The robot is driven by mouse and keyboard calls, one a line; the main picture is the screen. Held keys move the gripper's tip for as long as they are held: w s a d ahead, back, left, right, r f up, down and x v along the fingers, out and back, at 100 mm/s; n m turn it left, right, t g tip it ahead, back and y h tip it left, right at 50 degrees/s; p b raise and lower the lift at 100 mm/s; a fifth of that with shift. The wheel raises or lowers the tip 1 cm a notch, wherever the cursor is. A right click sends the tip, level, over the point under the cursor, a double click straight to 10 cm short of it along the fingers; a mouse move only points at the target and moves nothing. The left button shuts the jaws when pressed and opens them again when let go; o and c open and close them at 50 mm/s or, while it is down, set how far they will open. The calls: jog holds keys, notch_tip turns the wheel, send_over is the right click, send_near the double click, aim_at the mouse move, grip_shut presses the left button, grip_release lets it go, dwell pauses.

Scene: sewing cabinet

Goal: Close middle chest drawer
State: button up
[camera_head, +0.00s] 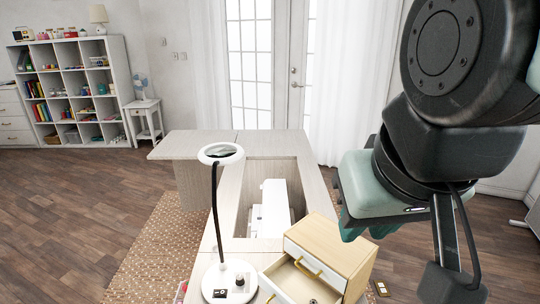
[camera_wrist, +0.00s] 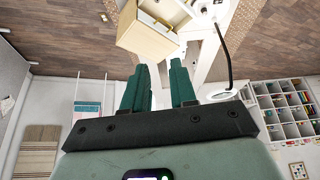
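The small wooden chest (camera_head: 345,245) stands at the front right of the sewing cabinet. Its white top drawer (camera_head: 325,267) with a gold handle is shut. Below it, a drawer (camera_head: 283,275) is pulled out toward the lower left, with a small dark item inside. The frame's bottom edge cuts off the lower chest, so any drawer beneath is hidden. My gripper (camera_head: 365,228) is above and right of the chest, apart from it. In the wrist view my gripper (camera_wrist: 160,78) has its two green fingers spread with nothing between them; the chest (camera_wrist: 148,42) appears beyond them at the top.
A white lamp (camera_head: 230,280) with a thin dark neck and ring head stands left of the open drawer. Behind the chest, a white sewing machine (camera_head: 274,205) sits in the cabinet's recess. The cabinet's left top (camera_head: 185,145) is clear.

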jog(key=w+a+f+n+g, duration=0.1)
jog(key=f, duration=0.1)
jog(key=w+a+f+n+g, duration=0.1)
jog(key=a+f+n, duration=0.1)
jog(key=w+a+f+n+g+h, duration=0.1)
jog(key=w+a+f+n+g, duration=0.1)
jog(key=shift+w+a+f, duration=0.1)
jog(key=shift+a+f, duration=0.1)
jog(key=shift+f, duration=0.15)
grip_shut()
jog(key=s+a+f+n+t+h, duration=0.1)
jog(key=a+f+n+t+h, duration=0.2)
jog(key=a+f+n, duration=0.35)
jog(key=s+a+f+n+t+h, duration=0.2)
jog(key=a+f+n+t+h, duration=0.15)
jog(key=f+n, duration=0.55)
jog(key=s+a+f+n+t+h, duration=0.1)
jog(key=a+f+n+t+h, duration=0.35)
jog(key=f, duration=0.65)
jog(key=w+d+f+n+g, duration=0.1)
jog(key=w+d+f, duration=0.2)
jog(key=w+d, duration=0.5)
jog(key=shift+w+d+f+g+y, duration=0.15)
jog(key=shift+w+f+g+y, duration=0.2)
jog(key=shift+w, duration=0.45)
